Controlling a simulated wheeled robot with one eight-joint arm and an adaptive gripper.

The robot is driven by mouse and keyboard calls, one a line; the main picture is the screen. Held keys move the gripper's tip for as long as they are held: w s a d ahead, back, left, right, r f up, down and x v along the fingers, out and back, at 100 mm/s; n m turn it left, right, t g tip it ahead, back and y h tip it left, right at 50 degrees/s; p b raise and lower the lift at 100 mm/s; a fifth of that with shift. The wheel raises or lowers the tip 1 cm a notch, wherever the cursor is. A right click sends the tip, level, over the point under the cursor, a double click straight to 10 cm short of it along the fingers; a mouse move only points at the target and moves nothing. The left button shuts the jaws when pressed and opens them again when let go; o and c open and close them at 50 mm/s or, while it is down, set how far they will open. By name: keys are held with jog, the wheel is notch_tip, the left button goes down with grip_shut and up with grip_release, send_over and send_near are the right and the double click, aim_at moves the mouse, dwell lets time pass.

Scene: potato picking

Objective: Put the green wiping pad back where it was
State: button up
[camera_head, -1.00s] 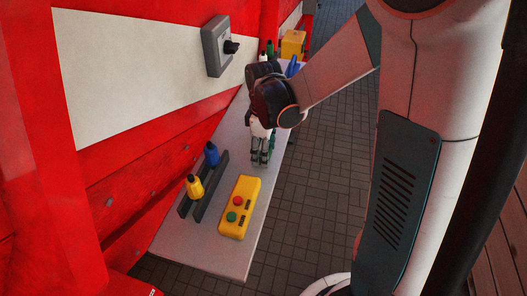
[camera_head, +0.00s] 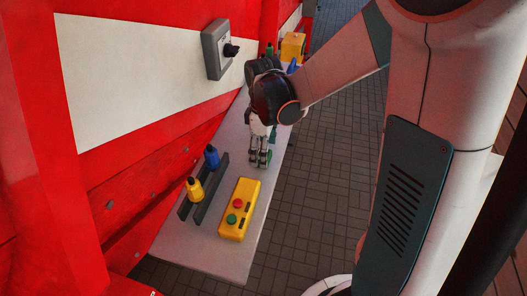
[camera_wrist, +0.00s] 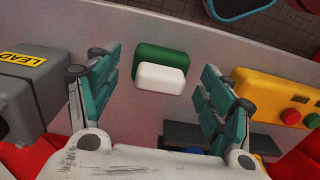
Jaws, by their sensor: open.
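The green wiping pad (camera_wrist: 172,57) shows in the wrist view with a white block-shaped part (camera_wrist: 162,77) along its near side. It sits on the pale shelf top, between my two spread fingers. My gripper (camera_wrist: 160,62) is open, with clear gaps between each finger and the pad. In the head view my gripper (camera_head: 260,158) points down over the middle of the shelf (camera_head: 205,243), and the pad is mostly hidden by it there.
A yellow box with red and green buttons (camera_head: 239,209) lies nearer on the shelf. Yellow (camera_head: 194,189) and blue (camera_head: 212,157) bottles stand at a dark rack beside the red wall. A grey box marked LEAD (camera_wrist: 30,95) is left in the wrist view. A yellow container (camera_head: 293,46) is farther back.

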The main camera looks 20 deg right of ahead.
notch_tip(320, 180, up, 10)
jog(key=shift+f+p, duration=0.1)
jog(key=shift+p, duration=0.9)
jog(key=s+r+m+t, duration=0.3)
jog(key=s+m, duration=0.2)
jog(key=s, duration=0.2)
jog(key=s+r+m+t, duration=0.4)
jog(key=s+m, duration=0.1)
jog(key=s, duration=0.3)
jog(key=shift+m, duration=0.4)
